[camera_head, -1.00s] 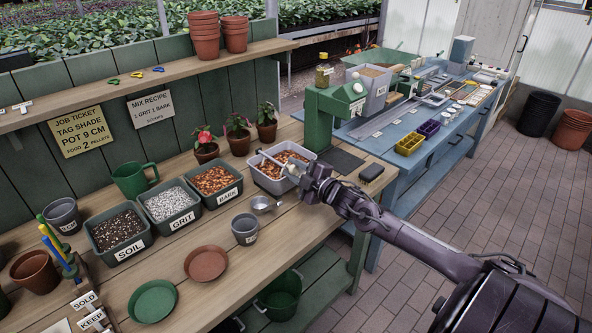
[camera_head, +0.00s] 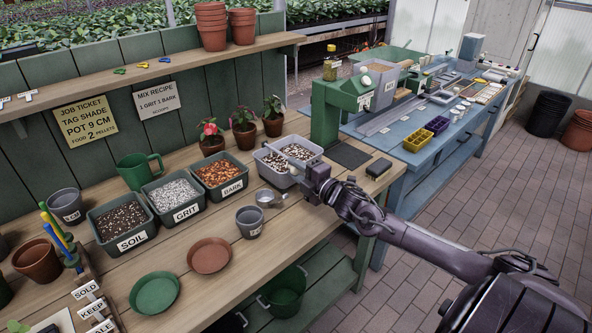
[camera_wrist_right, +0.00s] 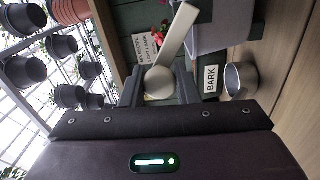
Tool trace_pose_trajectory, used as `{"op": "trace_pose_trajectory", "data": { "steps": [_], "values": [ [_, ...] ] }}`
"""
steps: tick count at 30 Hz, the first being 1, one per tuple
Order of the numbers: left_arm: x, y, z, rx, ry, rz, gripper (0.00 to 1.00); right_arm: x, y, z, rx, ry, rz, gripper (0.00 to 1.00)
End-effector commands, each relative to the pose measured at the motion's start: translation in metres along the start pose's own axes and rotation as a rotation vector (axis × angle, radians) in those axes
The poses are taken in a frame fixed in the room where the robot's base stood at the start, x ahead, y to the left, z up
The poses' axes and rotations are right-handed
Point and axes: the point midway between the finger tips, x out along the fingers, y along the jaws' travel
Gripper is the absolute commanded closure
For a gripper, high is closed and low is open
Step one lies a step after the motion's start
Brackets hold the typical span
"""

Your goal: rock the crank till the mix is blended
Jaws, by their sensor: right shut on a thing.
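The grey mixing tub (camera_head: 279,178) stands on the wooden bench, right of the bark bin. The mix (camera_head: 299,152) in it is speckled dark, white and brown. A pale crank arm (camera_head: 285,158) slants across the tub; in the right wrist view the crank (camera_wrist_right: 178,35) ends in a round knob (camera_wrist_right: 159,83) between my fingers. My right gripper (camera_head: 314,180) is shut on the crank knob at the tub's front right side and hides part of it. My left gripper is not in view.
Bins of soil (camera_head: 125,238), grit (camera_head: 176,210) and bark (camera_head: 230,190) line up left of the tub. A metal scoop (camera_head: 268,198) and a grey pot (camera_head: 249,221) lie close in front. Potted flowers (camera_head: 243,134) stand behind. A green press (camera_head: 326,112) stands to the right.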

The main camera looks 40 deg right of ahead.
Motion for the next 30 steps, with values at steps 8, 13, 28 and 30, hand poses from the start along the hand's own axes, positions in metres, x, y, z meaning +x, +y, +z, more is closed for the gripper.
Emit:
{"op": "trace_pose_trajectory", "data": {
  "steps": [8, 13, 28, 30],
  "values": [
    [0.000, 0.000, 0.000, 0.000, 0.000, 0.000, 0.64, 0.001, 0.005, 0.004, -0.005, -0.008, 0.008, 0.65],
    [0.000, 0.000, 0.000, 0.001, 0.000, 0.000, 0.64, 0.001, 0.003, 0.003, -0.003, -0.006, 0.006, 0.52],
    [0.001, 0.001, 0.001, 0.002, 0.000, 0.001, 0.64, -0.022, -0.001, 0.002, -0.003, -0.003, -0.001, 0.52],
    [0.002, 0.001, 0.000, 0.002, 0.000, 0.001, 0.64, -0.031, 0.000, 0.002, -0.002, -0.003, 0.000, 0.52]
  ]
}}
